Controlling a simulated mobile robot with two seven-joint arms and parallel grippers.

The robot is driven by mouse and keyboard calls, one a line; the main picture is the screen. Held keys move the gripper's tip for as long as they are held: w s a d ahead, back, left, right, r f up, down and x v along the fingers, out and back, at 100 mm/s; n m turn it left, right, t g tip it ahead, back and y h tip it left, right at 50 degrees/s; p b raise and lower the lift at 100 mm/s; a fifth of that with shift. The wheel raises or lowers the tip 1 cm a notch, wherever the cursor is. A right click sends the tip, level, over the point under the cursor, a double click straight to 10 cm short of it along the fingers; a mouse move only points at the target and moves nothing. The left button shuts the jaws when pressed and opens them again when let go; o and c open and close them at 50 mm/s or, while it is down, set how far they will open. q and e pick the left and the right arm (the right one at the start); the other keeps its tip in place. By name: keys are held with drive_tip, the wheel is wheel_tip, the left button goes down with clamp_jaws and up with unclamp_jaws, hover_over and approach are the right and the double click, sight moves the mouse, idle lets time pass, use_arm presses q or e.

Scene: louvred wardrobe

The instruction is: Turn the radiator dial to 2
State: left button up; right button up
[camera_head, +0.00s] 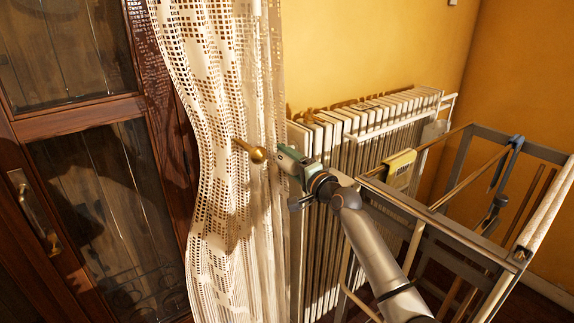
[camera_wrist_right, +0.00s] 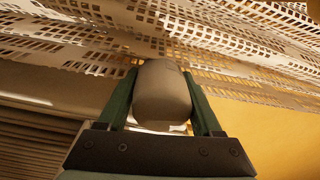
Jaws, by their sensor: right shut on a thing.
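The radiator (camera_head: 352,122) is white and ribbed and stands against the yellow wall. My right gripper (camera_head: 284,157) is at its near left end, beside the lace curtain. In the right wrist view the radiator dial (camera_wrist_right: 162,95) is a rounded grey-beige knob between the two green fingers. My right gripper is shut on it, with a finger on each side. I see no numbers on the dial, so its setting cannot be read. In the head view the dial is hidden or too small to make out. My left gripper is not in view.
The lace curtain (camera_head: 215,110) hangs just left of the gripper, with a brass holdback (camera_head: 250,151) close by. A drying rack (camera_head: 470,225) with a yellow cloth (camera_head: 400,169) stands right of my arm. A glazed wooden door (camera_head: 75,120) is at the left.

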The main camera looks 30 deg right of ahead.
drive_tip(key=shift+n+b, duration=0.3)
drive_tip(key=shift+n, duration=0.7)
drive_tip(key=shift+n+b, duration=0.4)
drive_tip(key=shift+n, duration=0.8)
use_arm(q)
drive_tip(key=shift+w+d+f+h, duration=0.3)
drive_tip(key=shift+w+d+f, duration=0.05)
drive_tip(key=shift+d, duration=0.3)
use_arm(e)
drive_tip(key=shift+n, duration=0.3)
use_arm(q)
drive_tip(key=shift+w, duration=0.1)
use_arm(e)
drive_tip(key=o, duration=1.4)
drive_tip(key=shift+c, duration=0.2)
